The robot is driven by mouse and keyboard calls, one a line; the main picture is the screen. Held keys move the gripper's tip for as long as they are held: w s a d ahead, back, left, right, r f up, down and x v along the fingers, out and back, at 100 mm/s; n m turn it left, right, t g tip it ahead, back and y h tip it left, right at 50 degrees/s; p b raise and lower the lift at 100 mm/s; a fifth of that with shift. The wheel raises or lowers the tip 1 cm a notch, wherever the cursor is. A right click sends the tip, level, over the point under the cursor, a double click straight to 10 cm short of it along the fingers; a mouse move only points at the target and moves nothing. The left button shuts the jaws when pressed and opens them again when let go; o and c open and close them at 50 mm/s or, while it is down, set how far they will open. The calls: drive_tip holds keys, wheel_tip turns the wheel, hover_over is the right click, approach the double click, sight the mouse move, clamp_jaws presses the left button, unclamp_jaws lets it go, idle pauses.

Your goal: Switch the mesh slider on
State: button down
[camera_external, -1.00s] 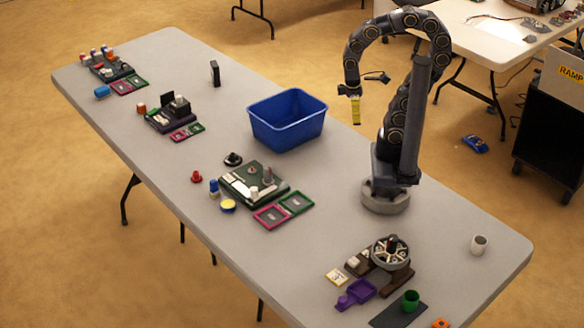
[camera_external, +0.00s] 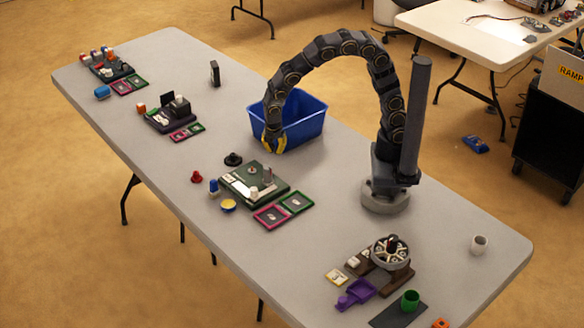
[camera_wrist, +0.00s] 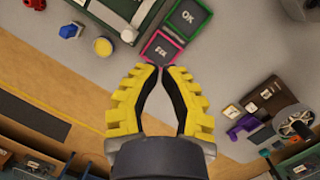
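I cannot tell which part is the mesh slider. The green board (camera_external: 240,180) at the table's middle carries small raised parts, including a white cylinder (camera_external: 254,192) and a grey post (camera_external: 267,174). Part of this board also shows at the top of the wrist view (camera_wrist: 100,10). My gripper (camera_external: 274,148) hangs behind the board, in front of the blue bin in the external view.
Pink (camera_external: 271,216) and green (camera_external: 296,202) trays lie beside the board. A blue bottle (camera_external: 214,187), yellow-topped pot (camera_external: 228,204), red piece (camera_external: 196,176) and black knob (camera_external: 233,159) stand around it. The blue bin (camera_external: 310,128) is behind. A wheel station (camera_external: 390,252) stands at the right.

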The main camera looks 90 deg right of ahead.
drive_tip(key=w+a+f+n, duration=0.4)
drive_tip(key=a+f+n, duration=0.2)
drive_tip(key=a+f, duration=0.1)
drive_tip(key=shift+w+a+f+n+t, duration=0.25)
drive_tip(key=shift+w+a+n+t, duration=0.05)
drive_tip(key=shift+w+a+t, duration=0.1)
drive_tip(key=x, duration=0.9)
drive_tip(key=shift+d+f, duration=0.15)
drive_tip(key=shift+f, duration=0.15)
drive_tip(key=d, duration=0.1)
drive_tip(key=w+d, duration=0.1)
drive_tip(key=d, duration=0.1)
drive_tip(key=shift+f, duration=0.25)
drive_tip(key=shift+w+d, duration=0.1)
drive_tip(key=shift+d, duration=0.35)
